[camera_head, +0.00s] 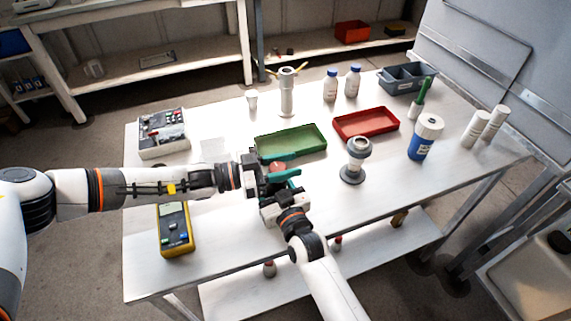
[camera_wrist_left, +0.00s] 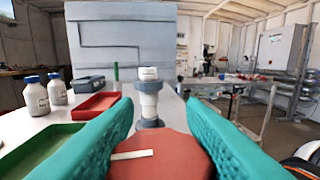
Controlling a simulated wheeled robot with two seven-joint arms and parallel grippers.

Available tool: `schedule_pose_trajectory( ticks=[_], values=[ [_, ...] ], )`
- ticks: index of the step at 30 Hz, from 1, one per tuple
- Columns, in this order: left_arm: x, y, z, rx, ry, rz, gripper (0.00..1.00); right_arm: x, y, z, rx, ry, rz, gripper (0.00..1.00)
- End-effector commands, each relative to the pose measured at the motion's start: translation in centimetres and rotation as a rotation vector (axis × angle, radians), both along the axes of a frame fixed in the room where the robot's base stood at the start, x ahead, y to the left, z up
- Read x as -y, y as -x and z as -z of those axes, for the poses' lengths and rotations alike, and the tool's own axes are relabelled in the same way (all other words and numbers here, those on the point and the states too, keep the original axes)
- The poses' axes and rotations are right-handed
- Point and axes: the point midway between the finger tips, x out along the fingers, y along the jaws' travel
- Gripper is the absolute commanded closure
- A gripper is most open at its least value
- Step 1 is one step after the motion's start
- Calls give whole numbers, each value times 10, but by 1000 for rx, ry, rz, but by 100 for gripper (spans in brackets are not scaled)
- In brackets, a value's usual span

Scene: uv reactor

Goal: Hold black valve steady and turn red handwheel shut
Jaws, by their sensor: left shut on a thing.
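The red handwheel (camera_head: 277,167) shows between the teal fingers of my left gripper (camera_head: 288,165) in the head view. In the left wrist view the red handwheel (camera_wrist_left: 165,152) fills the lower middle, with a white mark on its top and a teal finger on each side. My left gripper is shut on it. The black valve (camera_head: 268,186) is mostly hidden beneath the handwheel and between the two grippers. My right gripper (camera_head: 272,208) comes from the front and is close against the valve.
A green tray (camera_head: 318,151) lies just behind the valve, a red tray (camera_head: 391,132) to its right. A grey flanged fitting (camera_head: 351,175) stands right of the grippers. A yellow multimeter (camera_head: 175,240) lies at the front left. The white table (camera_head: 400,195) is clear at the front right.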

Motion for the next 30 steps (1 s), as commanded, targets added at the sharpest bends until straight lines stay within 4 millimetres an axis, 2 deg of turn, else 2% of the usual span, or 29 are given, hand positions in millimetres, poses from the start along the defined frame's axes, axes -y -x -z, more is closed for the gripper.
schedule_pose_trajectory(
  ticks=[11,30],
  values=[
    [0,-1,-1,8,2,83,86,0,0,0,0,-1,0,69],
    [0,9,1,2,-3,600,86,0,1,0,0,0,-1,69]
  ],
)
